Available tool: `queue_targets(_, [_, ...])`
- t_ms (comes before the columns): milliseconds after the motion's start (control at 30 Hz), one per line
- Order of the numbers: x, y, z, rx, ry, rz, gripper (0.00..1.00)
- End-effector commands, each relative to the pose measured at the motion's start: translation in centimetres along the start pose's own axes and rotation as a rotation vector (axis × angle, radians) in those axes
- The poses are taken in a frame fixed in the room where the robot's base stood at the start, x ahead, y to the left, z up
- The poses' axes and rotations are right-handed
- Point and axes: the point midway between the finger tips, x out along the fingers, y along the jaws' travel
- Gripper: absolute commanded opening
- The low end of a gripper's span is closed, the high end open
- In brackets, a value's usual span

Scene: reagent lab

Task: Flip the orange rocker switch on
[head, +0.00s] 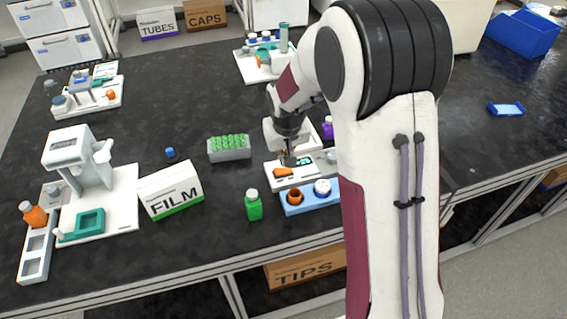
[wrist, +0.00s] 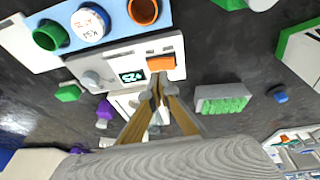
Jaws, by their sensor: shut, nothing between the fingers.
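The orange rocker switch (head: 284,172) is on the front panel of a white device (head: 290,182), left of a small lit display (head: 305,161). In the wrist view the orange rocker switch (wrist: 161,63) is just beyond my fingertips, and the display (wrist: 132,77) is to its left. My gripper (head: 289,161) points down over the device, close to the switch. In the wrist view my gripper (wrist: 158,82) is shut and empty, its tips together near the switch's edge. I cannot tell whether they touch it, or which way the rocker is tilted.
A blue rack (head: 312,198) with an orange-rimmed vessel and a white-capped one stands in front of the device. A green bottle (head: 253,205), a grey rack of green tubes (head: 229,148) and a FILM box (head: 171,190) stand to the left. Bare black bench lies between them.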

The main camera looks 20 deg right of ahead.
Motion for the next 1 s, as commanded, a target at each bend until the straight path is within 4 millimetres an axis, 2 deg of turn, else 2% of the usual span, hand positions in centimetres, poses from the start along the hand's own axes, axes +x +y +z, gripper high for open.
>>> queue_targets(700, [-9.0, 2.6, -0.3, 0.002, 0.003, 0.001, 0.0])
queue_targets(1000, [-10.5, 3.0, -0.2, 0.0, 0.0, 0.0, 0.0])
